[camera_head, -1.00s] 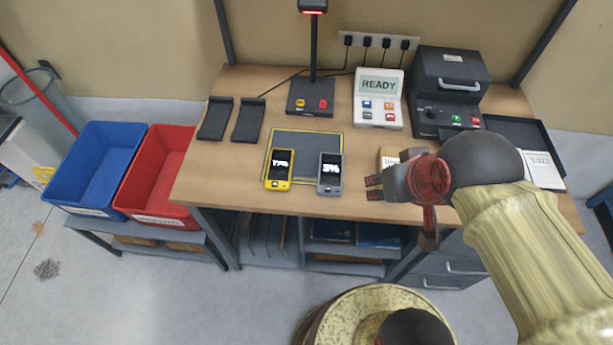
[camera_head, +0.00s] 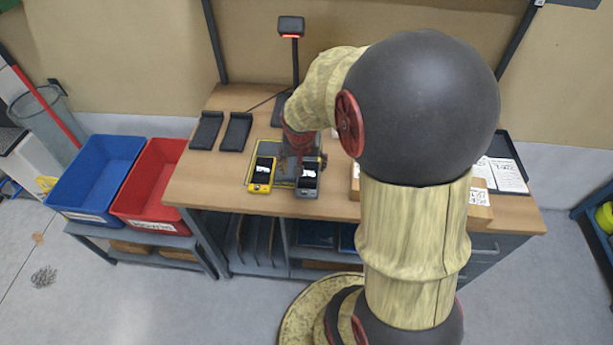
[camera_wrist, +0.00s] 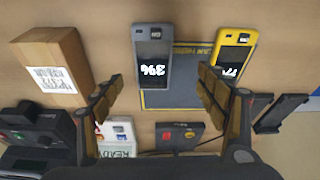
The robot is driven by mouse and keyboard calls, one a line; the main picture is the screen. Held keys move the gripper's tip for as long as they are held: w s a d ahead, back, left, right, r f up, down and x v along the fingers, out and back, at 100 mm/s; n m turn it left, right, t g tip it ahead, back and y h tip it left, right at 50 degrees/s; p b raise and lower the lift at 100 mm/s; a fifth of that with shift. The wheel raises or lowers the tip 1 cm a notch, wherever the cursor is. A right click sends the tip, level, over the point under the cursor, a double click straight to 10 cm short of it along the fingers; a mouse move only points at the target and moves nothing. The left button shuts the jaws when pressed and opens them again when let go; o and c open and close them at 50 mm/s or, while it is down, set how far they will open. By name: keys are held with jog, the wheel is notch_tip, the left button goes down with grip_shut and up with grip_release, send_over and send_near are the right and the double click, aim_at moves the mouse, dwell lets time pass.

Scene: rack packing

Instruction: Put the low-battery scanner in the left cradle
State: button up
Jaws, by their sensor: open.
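The grey scanner (camera_head: 309,180) stands on the right part of the dark mat; its screen reads 3% in the wrist view (camera_wrist: 153,68). The yellow scanner (camera_head: 261,175) lies to its left; in the wrist view (camera_wrist: 233,57) it is at the right, its screen partly hidden by a finger. Two black cradles stand at the table's left: the left cradle (camera_head: 206,131) and the right cradle (camera_head: 236,132), both empty. My gripper (camera_wrist: 160,92) is open and empty above the mat, its fingers either side of the grey scanner, not visibly touching it.
A cardboard box (camera_wrist: 55,68) is beside the grey scanner. A lamp-like post (camera_head: 294,60) rises behind the mat. Blue (camera_head: 60,205) and red (camera_head: 126,213) bins stand left of the table. My arm hides much of the table's right side.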

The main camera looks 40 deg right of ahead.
send_over(308, 176)
jog(key=s+a, duration=0.2)
jog(key=shift+m, duration=0.4)
jog(key=x, duration=0.4)
jog(key=shift+s+a+f, duration=0.25)
jog(key=shift+s+f, duration=0.05)
jog(key=shift+s, duration=0.1)
jog(key=x, duration=0.2)
jog(key=b+x, duration=0.2)
jog(key=x, duration=0.1)
jog(key=shift+w+d+f, duration=0.1)
jog(key=shift+w+f, duration=0.15)
jog(key=shift+w, duration=0.1)
jog(key=shift+r, duration=0.1)
jog(key=shift+c, duration=0.6)
jog(key=c, duration=1.5)
jog(key=shift+r, duration=0.6)
notch_tip(308, 176, up, 3)
jog(key=shift+f+p, duration=0.25)
jog(key=shift+p, duration=0.4)
jog(key=s+a+r+p, duration=0.1)
jog(key=s+a+r, duration=0.2)
jog(key=s+a+r+p, duration=0.1)
jog(key=s+a+r, duration=0.2)
jog(key=a, duration=0.1)
jog(key=s+a+r, duration=0.3)
jog(key=shift+a+r+p, duration=0.2)
jog(key=shift+a+p, duration=0.15)
jog(key=shift+p, duration=0.05)
